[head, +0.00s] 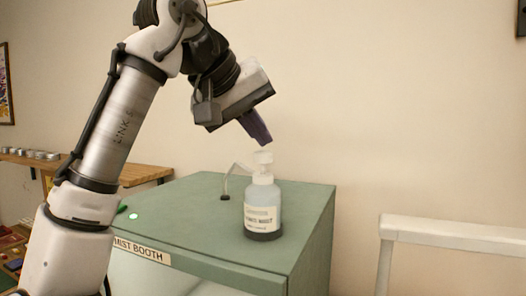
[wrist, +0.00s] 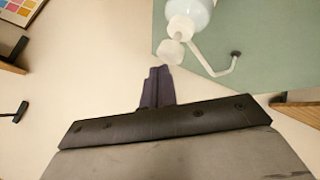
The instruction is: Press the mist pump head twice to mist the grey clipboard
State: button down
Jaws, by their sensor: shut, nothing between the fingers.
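The mist bottle (head: 262,207) stands upright on the green mist booth (head: 190,205) in the head view, with a white label and a little dark liquid at its base. Its white pump head (head: 263,158) is on top, and a thin white tube runs left from it down to a dark fitting. My gripper (head: 266,143) is shut and empty, its fingertips just above the pump head. In the wrist view the shut fingers (wrist: 160,70) point at the pump head (wrist: 170,51), with a small gap seeming to remain. The grey clipboard cannot be made out in either view.
A wooden shelf (head: 145,174) with small tins is behind at left. A pale rail or frame (head: 450,234) stands at right. The booth top around the bottle is mostly clear.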

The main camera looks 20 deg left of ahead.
aim_at(259, 152)
jog(key=shift+f+b, duration=0.6)
jog(key=shift+f, duration=0.25)
dwell(0.5)
dwell(0.3)
jog(key=shift+r+p, duration=1.2)
jog(key=shift+r, duration=0.1)
notch_tip(259, 152, up, 2)
jog(key=shift+r+p, duration=0.25)
jog(key=shift+p, duration=0.55)
jog(key=shift+r, duration=1.2)
dwell(0.6)
